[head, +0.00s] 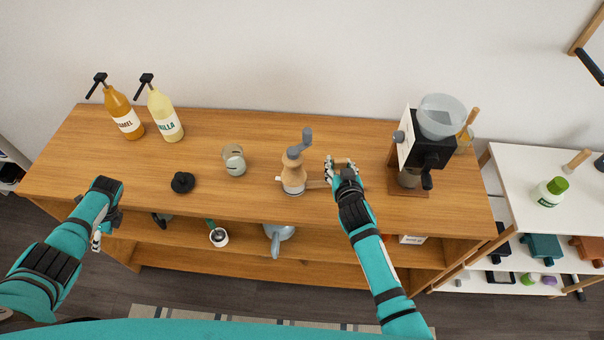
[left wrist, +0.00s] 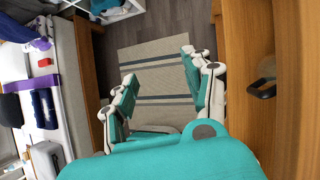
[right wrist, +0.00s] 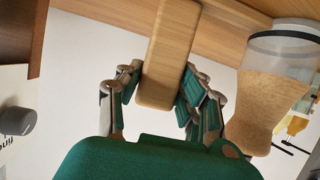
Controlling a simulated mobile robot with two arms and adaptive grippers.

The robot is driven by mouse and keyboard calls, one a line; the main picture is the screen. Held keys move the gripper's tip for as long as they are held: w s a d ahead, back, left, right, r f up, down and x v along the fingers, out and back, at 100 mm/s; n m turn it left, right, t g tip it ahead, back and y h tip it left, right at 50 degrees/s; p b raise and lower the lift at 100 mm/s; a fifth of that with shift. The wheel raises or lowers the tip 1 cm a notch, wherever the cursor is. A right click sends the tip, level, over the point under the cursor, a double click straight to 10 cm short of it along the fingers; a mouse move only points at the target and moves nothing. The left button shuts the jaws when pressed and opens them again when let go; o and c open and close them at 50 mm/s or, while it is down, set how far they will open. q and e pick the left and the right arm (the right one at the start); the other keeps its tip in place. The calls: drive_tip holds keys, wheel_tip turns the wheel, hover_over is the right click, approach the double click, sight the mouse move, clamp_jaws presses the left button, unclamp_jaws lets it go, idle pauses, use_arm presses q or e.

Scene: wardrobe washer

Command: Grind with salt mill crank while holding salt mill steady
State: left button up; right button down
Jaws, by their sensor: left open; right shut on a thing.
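The salt mill (head: 293,175) stands upright on the wooden counter, with a tan body, a clear band near its base and a grey crank (head: 307,138) on top. My right gripper (head: 340,163) is just right of the mill, shut on a wooden bar (right wrist: 168,60). I cannot tell whether that bar belongs to the mill. In the right wrist view the mill (right wrist: 268,105) is beside the fingers, apart from them. My left gripper (head: 98,236) is open and empty at the counter's front left, away from the mill; its spread fingers show in the left wrist view (left wrist: 163,82).
A coffee grinder (head: 430,150) stands right of my right gripper. A lidded jar (head: 234,160) and a black knob-like object (head: 182,182) are left of the mill. Two syrup bottles (head: 165,115) stand at the back left. A lower shelf holds a blue jug (head: 278,232).

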use_arm(q)
drive_tip(key=w+a+r+m, duration=0.2)
drive_tip(key=w+r, duration=0.2)
drive_tip(key=r, duration=0.4)
drive_tip(key=w+d+r+h, duration=0.1)
drive_tip(key=w+d, duration=0.3)
drive_tip(key=d, duration=0.1)
drive_tip(key=w+d+r+t, duration=0.1)
drive_tip(key=w+d, duration=0.3)
drive_tip(key=d, duration=0.1)
drive_tip(key=w+d+r+m+h, duration=0.1)
drive_tip(key=w+d, duration=0.3)
drive_tip(key=d, duration=0.2)
drive_tip(key=shift+w+r+h, duration=0.3)
drive_tip(key=shift+r, duration=0.05)
drive_tip(key=w+d+r+m+t+h, duration=0.1)
drive_tip(key=w+d+r, duration=0.2)
drive_tip(key=d, duration=0.4)
drive_tip(key=w+d+r, duration=0.2)
drive_tip(key=w+d, duration=0.1)
drive_tip(key=d, duration=0.4)
drive_tip(key=m+t+h, duration=0.1)
drive_tip(key=m+h, duration=0.1)
drive_tip(key=m, duration=0.2)
approach(306, 129)
drive_tip(key=shift+s+f, duration=0.15)
drive_tip(key=shift+f, duration=5.55)
